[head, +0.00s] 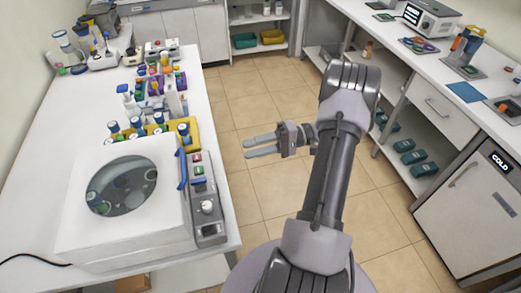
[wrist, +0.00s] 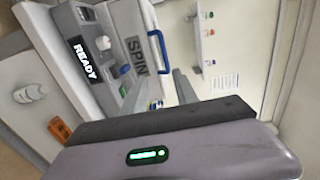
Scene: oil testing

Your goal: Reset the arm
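My arm reaches up and forward through the middle of the head view. My gripper (head: 246,148) points left above the open floor, between the left table and the right counter. Its two fingers are apart with nothing between them. In the wrist view my gripper (wrist: 181,84) also shows two separated fingers, pointing toward the centrifuge. The white centrifuge (head: 75,222) stands on the near end of the left table with its lid down. In the wrist view the centrifuge (wrist: 125,25) shows a READY display and the word SPIN.
The left table (head: 58,135) also holds a yellow rack (head: 194,133) with capped vials and other lab items. The right counter (head: 352,25) carries instruments, with a COLD cabinet (head: 475,200) below. Tiled floor (head: 265,95) lies clear between them.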

